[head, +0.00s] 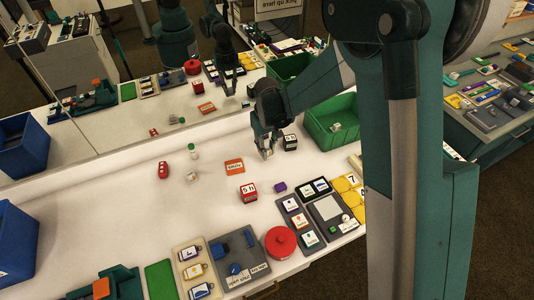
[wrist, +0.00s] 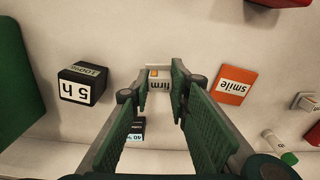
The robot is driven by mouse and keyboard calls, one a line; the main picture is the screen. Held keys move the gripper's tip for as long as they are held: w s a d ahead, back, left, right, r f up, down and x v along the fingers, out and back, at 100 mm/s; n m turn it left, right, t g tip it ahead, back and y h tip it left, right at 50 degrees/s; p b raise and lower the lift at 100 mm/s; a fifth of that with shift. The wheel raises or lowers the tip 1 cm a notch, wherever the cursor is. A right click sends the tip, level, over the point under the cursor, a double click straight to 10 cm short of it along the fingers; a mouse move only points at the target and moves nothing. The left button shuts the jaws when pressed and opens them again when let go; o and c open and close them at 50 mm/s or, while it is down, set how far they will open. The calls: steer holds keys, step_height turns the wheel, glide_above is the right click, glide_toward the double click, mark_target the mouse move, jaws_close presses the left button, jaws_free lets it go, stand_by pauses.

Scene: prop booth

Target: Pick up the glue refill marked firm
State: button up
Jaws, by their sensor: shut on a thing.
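The glue refill marked firm (wrist: 161,86) is a small pale piece with an orange patch and an upside-down "firm" label. In the wrist view it sits between the fingertips of my gripper (wrist: 162,92), which is shut on it. In the head view my gripper (head: 267,152) points down over the white table, between an orange "smile" piece (head: 234,166) and a black box marked "5 h" (head: 290,142). The refill is mostly hidden by the fingers there. I cannot tell whether it touches the table.
In the wrist view the black box (wrist: 85,82) is left and the smile piece (wrist: 235,86) right. A green bin (head: 345,128) stands behind at right. The front-left table is mostly clear.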

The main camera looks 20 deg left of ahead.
step_height(320, 180, up, 7)
steer(key=shift+f+p, duration=0.15)
steer(key=shift+p, duration=0.2)
stand_by(0.6)
